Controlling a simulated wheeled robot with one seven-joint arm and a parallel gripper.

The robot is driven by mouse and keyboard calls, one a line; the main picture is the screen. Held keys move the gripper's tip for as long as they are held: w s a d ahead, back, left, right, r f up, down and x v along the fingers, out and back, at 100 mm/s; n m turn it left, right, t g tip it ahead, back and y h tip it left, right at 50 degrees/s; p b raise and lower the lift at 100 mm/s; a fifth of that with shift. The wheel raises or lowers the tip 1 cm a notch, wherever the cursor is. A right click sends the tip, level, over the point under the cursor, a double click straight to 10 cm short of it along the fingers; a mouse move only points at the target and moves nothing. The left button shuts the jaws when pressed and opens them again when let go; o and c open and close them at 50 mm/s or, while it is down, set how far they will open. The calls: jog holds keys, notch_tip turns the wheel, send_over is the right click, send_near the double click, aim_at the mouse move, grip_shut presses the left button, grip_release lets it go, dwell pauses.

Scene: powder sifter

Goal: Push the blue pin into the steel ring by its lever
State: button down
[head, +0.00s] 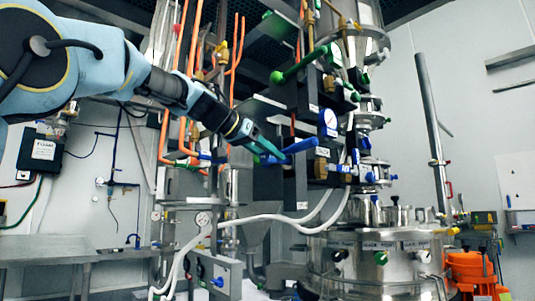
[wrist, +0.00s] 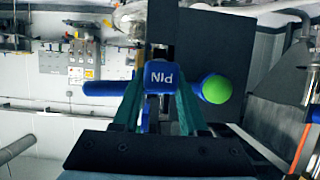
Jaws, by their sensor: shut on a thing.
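The blue pin (wrist: 161,74), marked "PIN", shows in the wrist view between the two green fingers of my gripper (wrist: 161,90). A blue bar, which looks like its lever (wrist: 104,88), sticks out to the left past the finger. In the head view my gripper (head: 271,149) is at the blue handle (head: 301,145) on the dark frame, in front of the machine. The fingers are shut on the blue pin part. I cannot make out the steel ring, or how far the pin sits in it; the fingers and dark frame hide that area.
A green ball knob with a blue collar (wrist: 216,89) is close to the right finger in the wrist view. A green handle (head: 297,66) is above my gripper in the head view.

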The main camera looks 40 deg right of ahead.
jog(key=shift+s+d+p, duration=0.1)
jog(key=shift+d+p, duration=0.65)
jog(key=shift+d, duration=0.55)
jog(key=shift+c, duration=1.8)
grip_release()
jog(key=b+v, duration=0.1)
jog(key=v, duration=0.9)
jog(key=shift+a+r+b, duration=0.2)
jog(key=shift+a+b, duration=0.15)
jog(key=shift+b, duration=0.05)
